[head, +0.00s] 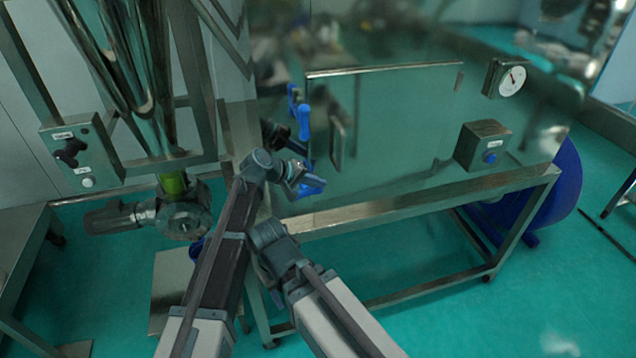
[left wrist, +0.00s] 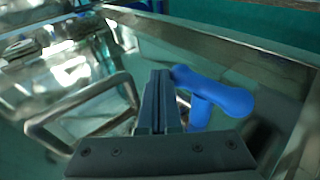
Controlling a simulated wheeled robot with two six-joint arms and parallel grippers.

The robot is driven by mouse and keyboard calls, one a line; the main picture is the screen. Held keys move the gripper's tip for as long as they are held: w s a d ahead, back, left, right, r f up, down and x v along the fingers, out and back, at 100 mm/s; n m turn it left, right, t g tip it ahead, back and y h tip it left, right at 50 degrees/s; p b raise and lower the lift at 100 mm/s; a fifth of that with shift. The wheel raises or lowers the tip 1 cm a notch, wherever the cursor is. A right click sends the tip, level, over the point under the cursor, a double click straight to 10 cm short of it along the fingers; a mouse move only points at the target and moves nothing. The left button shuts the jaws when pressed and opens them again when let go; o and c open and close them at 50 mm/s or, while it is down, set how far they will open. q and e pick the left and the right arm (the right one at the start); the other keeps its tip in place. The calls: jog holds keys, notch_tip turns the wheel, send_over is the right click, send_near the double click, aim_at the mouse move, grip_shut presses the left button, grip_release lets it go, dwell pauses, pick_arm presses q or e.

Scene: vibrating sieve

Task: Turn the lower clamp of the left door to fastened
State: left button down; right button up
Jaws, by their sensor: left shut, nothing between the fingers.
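The left door (head: 400,120) is a flat steel panel on the front of the sieve body, with a bar handle (head: 338,140) near its left edge. The lower clamp (head: 310,187) is blue and sits at the door's lower left corner. My left gripper (head: 297,174) is at this clamp, partly covering it. In the left wrist view, the left gripper (left wrist: 160,78) is shut and empty, with the blue clamp's rounded lever (left wrist: 222,96) just right of the fingers. I cannot tell if they touch. My right gripper is not visible; its arm bends behind the left one.
The blue upper clamp (head: 301,115) is above on the same edge. A gauge (head: 511,81) and a button box (head: 482,146) are to the right. A steel frame rail (head: 420,205) runs below the door. A control box (head: 78,155) and pipework stand left.

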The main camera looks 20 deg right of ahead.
pick_arm(q)
jog(key=p+v, duration=0.7)
jog(key=v, duration=0.5)
jog(key=shift+r, duration=0.2)
jog(key=c, duration=1.5)
grip_release()
jog(key=shift+p+v, duration=0.5)
jog(key=shift+v, duration=0.25)
jog(key=shift+c, duration=0.2)
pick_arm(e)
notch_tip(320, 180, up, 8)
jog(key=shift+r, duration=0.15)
